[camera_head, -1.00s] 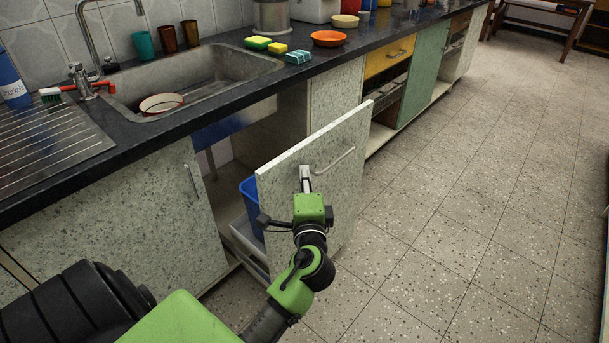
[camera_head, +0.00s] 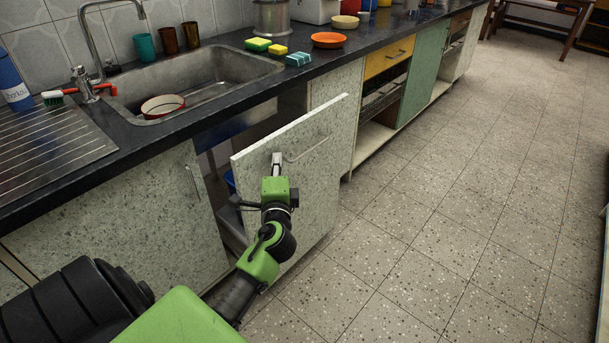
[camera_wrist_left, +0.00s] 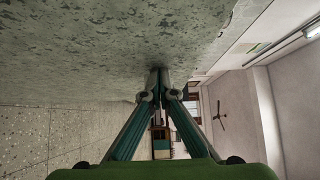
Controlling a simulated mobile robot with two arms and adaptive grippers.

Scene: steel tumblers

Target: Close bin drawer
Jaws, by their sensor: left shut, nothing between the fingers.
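The bin drawer (camera_head: 310,185) has a pale speckled front with a bar handle (camera_head: 306,150) near its top. It is pulled partly out from under the counter, with a gap behind the front. A sliver of a blue bin (camera_head: 229,181) shows in that gap; the rest is hidden. My left gripper (camera_head: 277,158) is shut and empty, its fingertips at the drawer front just left of the handle. In the left wrist view the shut fingertips (camera_wrist_left: 159,75) are close against the speckled front (camera_wrist_left: 80,50); I cannot tell if they touch. My right gripper is not in view.
The dark counter (camera_head: 225,105) with a sink (camera_head: 190,85) runs above the drawer. A speckled cabinet door (camera_head: 120,225) is to the left. A yellow drawer (camera_head: 389,58) and a green door (camera_head: 424,75) are to the right. The tiled floor (camera_head: 460,200) is clear.

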